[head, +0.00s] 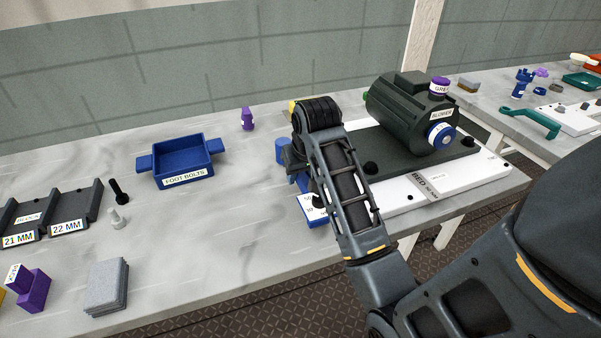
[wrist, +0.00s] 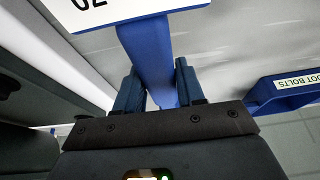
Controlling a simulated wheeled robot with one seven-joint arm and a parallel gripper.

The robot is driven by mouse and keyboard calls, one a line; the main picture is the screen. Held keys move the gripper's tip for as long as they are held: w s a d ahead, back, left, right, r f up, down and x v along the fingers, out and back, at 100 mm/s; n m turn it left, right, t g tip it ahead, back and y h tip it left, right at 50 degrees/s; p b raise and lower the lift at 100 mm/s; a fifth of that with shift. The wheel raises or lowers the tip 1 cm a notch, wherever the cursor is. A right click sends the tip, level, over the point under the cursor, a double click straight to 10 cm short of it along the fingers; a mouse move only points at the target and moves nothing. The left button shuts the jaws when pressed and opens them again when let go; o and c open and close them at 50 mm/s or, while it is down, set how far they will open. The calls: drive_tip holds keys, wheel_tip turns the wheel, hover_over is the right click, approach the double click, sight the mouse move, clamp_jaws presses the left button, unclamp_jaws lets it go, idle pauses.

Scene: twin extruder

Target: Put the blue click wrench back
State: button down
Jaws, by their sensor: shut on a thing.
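My gripper (wrist: 157,82) is shut on the blue click wrench (wrist: 147,45), with one finger on each side of its blue shaft. A white label with dark digits, upside down in the wrist view, sits on the wrench beyond the fingers. In the head view my arm hides most of the gripper and wrench. A blue piece with a white label (head: 311,208) shows left of my forearm, at the near left corner of the white bed plate. I cannot tell whether the wrench touches the table.
A blower (head: 408,108) stands on the white bed plate (head: 462,183) to the right. A blue foot bolts tray (head: 183,160) lies left of my arm. A grey socket rack (head: 48,215), loose bolts and a grey block (head: 106,285) are farther left. The table between tray and front edge is clear.

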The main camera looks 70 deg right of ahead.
drive_tip(key=shift+f, duration=0.25)
drive_tip(key=c, duration=0.6)
unclamp_jaws()
drive_tip(key=v, duration=0.7)
drive_tip(key=shift+s+a+r, duration=0.1)
drive_tip(key=shift+r, duration=0.25)
